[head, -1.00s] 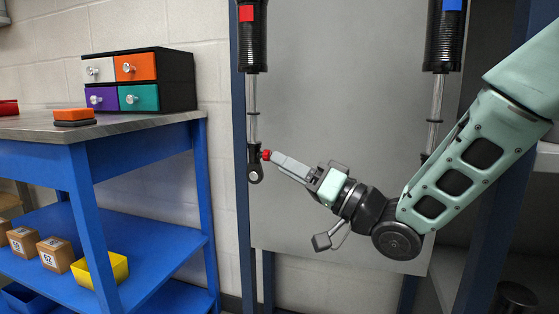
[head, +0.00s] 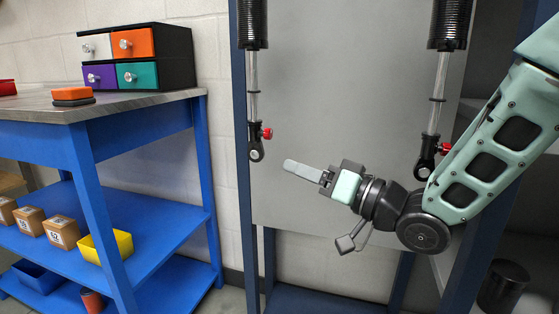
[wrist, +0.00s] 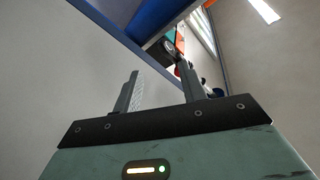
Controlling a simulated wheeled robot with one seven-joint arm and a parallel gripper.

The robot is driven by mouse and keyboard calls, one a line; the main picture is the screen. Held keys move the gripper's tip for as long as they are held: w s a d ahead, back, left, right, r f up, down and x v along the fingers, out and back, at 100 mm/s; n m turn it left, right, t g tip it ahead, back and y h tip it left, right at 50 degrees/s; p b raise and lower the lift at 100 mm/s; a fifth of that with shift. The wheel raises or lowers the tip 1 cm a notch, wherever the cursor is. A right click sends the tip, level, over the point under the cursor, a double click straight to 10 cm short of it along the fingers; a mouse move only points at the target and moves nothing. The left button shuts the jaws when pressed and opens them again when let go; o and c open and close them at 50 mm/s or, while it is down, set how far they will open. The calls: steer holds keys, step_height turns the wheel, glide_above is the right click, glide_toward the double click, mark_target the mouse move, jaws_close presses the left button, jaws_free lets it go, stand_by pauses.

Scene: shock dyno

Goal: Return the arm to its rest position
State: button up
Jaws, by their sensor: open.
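My gripper (head: 300,170) is in front of the grey panel (head: 345,100) in the head view, pointing left, with its arm reaching in from the right. Its fingers are seen side-on there. In the wrist view my gripper (wrist: 158,90) shows two fingers spread apart with nothing between them. The left shock's lower eye with a red knob (head: 266,133) hangs up and left of the fingertips, apart from them.
A right shock with a red knob (head: 445,148) hangs close to my forearm. Blue posts (head: 244,160) frame the panel. At left stands a blue workbench (head: 130,135) with a four-drawer box (head: 178,58) and an orange-topped block (head: 72,95). Boxes and a yellow bin (head: 110,246) sit below.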

steer(key=s+d+f+n+g+h, duration=0.1)
steer(key=s+d+f+g+h, duration=0.1)
steer(key=s+f+g+h, duration=0.35)
steer(key=s+d+f+n+g+h, duration=0.1)
steer(key=s+d+f+g+h, duration=0.1)
steer(key=s+f+h, duration=0.7)
steer(key=s+d+n+g, duration=0.1)
steer(key=s+d+g, duration=0.3)
steer(key=s, duration=0.8)
step_height(320, 180, up, 38)
steer(key=p, duration=3.7)
steer(key=shift+a, duration=0.25)
